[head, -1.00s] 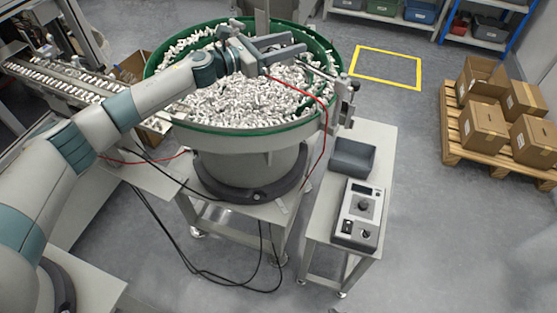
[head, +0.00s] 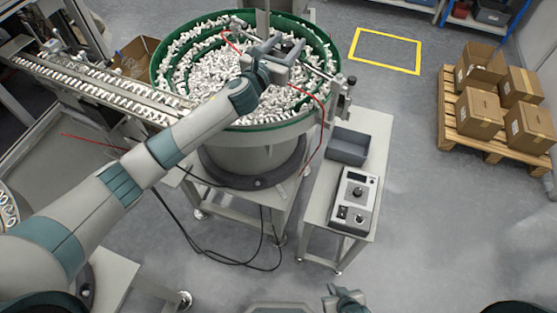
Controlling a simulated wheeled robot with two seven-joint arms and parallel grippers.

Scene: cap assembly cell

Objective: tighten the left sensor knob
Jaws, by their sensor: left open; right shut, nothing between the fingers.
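The green-rimmed feeder bowl (head: 325,112) is full of small white caps. My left gripper (head: 284,46) is open over the bowl's back right part, its fingers around or just above a thin rail crossing the bowl; I cannot tell whether it touches. A small dark knob (head: 352,80) sits on a bracket at the rail's right end, outside the rim, clear of the gripper. A small metal fitting (head: 236,21) with a red cable shows at the rail's left end. Any knob between my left fingers is too small to make out. My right gripper (head: 345,294) is shut at the bottom edge, partly cut off.
A grey stand (head: 376,128) right of the bowl carries a dark bin (head: 347,147) and a control box (head: 354,200). A linear track (head: 90,80) leads to the bowl from the left. Cartons stand on a pallet (head: 447,128) far right. The floor between is clear.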

